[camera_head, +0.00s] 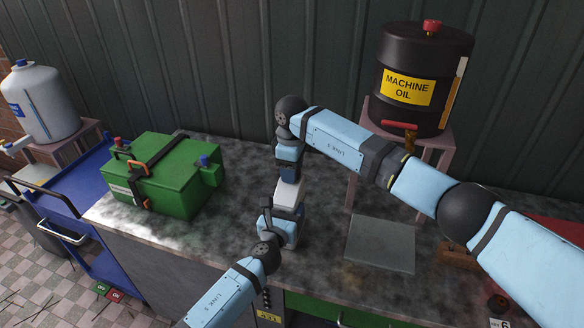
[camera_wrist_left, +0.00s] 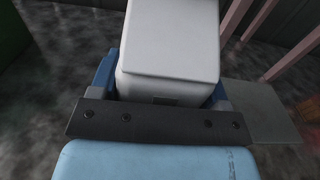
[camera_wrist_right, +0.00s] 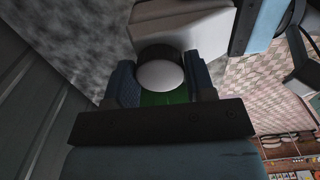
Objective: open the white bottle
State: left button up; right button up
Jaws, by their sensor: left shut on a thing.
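The white bottle (camera_head: 289,193) is boxy and is held above the worktop between my two grippers. My left gripper (camera_head: 279,217) is shut on its lower part; the left wrist view shows the bottle's white body (camera_wrist_left: 172,45) between the left gripper's fingers (camera_wrist_left: 163,88). My right gripper (camera_head: 290,168) is above, at the bottle's other end. In the right wrist view the bottle's round end, a dark ring with a pale disc (camera_wrist_right: 160,74), lies between the right gripper's fingers (camera_wrist_right: 163,88). I cannot tell whether these fingers press on it.
A green box (camera_head: 165,190) with a black strap stands left on the worktop (camera_head: 235,165). A black machine oil drum (camera_head: 425,60) sits on a pink stand at the back right. A flat grey plate (camera_head: 381,244) lies front right. A white jug (camera_head: 42,103) is far left.

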jog(key=c, duration=0.4)
